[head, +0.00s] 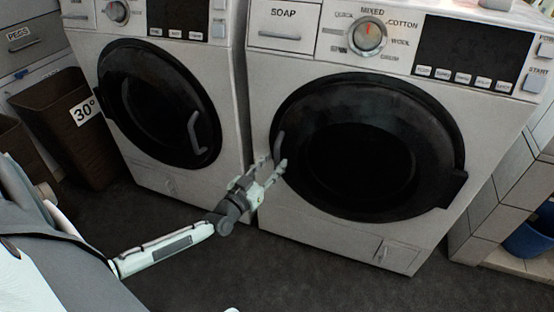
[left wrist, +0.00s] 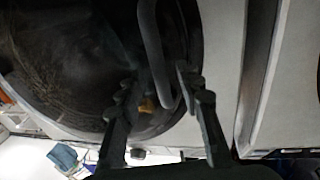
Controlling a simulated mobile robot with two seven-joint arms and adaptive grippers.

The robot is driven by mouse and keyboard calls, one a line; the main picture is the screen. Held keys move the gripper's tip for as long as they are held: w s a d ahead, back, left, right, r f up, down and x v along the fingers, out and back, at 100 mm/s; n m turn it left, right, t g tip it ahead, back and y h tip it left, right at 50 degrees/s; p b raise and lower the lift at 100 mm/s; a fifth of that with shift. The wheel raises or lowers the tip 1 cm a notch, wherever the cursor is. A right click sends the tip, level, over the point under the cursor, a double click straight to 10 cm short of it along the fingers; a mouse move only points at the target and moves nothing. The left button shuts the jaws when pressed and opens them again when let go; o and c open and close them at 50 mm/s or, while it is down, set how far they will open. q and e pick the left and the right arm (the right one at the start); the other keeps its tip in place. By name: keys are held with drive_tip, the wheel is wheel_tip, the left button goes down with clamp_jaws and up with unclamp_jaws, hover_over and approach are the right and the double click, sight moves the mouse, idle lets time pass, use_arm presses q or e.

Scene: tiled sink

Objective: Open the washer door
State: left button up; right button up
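The right-hand washer has a round black door (head: 365,150) with dark glass, which looks shut against the white front. Its curved grey handle (head: 278,146) is on the door's left edge, and the hinge side is at the right. My left gripper (head: 275,168) is at the lower part of this handle. In the left wrist view, the two dark fingers (left wrist: 158,100) are spread, and the handle (left wrist: 153,50) comes down between them, nearer the right finger. I see no grip on it. My right gripper is out of view.
A second white machine with a black round door (head: 160,103) stands close on the left, with a narrow gap between. Brown baskets (head: 65,125) stand at the far left. A tiled ledge with a blue bucket (head: 530,235) is at the right. Dark floor (head: 330,275) in front is clear.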

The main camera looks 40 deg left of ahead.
use_arm(q)
drive_tip(key=shift+w, duration=1.2)
clamp_jaws()
